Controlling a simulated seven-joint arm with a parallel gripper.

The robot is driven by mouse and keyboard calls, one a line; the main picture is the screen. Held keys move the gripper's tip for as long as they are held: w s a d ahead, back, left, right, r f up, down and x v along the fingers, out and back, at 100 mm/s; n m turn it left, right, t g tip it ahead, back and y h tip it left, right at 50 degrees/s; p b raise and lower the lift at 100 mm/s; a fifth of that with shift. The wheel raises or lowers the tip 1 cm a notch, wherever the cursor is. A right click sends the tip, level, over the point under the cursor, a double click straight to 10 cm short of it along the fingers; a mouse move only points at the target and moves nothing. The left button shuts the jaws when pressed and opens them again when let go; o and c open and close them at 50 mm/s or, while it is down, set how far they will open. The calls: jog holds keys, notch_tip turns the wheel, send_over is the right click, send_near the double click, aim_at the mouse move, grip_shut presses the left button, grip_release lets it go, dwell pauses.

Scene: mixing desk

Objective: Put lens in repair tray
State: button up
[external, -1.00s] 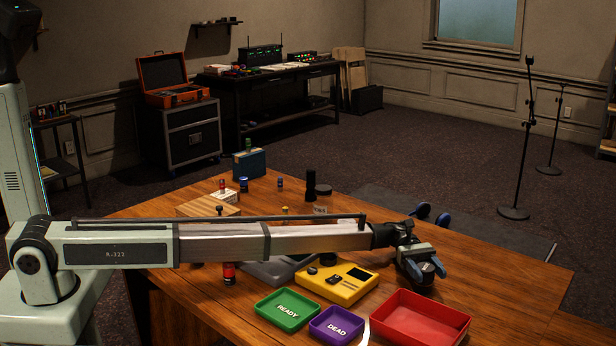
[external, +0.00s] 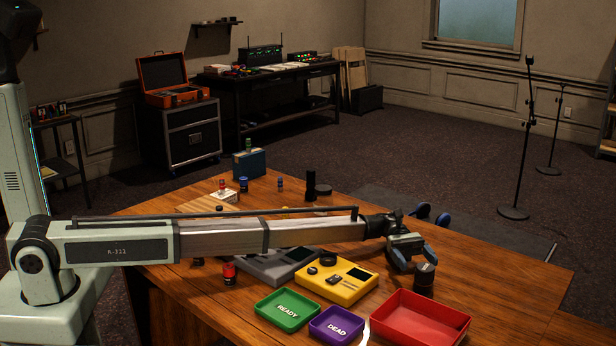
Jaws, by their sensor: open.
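A dark upright cylinder (external: 425,280), which looks like the lens, stands on the wooden table just behind the red tray (external: 421,318). The red tray is empty and has no label I can read. My gripper (external: 414,263) is open, with blue fingers, pointing down just left of and behind the cylinder. One finger is close to the cylinder's top; I cannot tell whether they touch. The gripper looks empty.
A black cylinder (external: 311,184) stands farther back. The table's right side is clear.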

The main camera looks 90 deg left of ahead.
jog(key=a, duration=0.5)
jog(key=s+a, duration=0.1)
jog(key=a, duration=0.1)
jog(key=shift+a, duration=0.25)
jog(key=shift+d, duration=0.1)
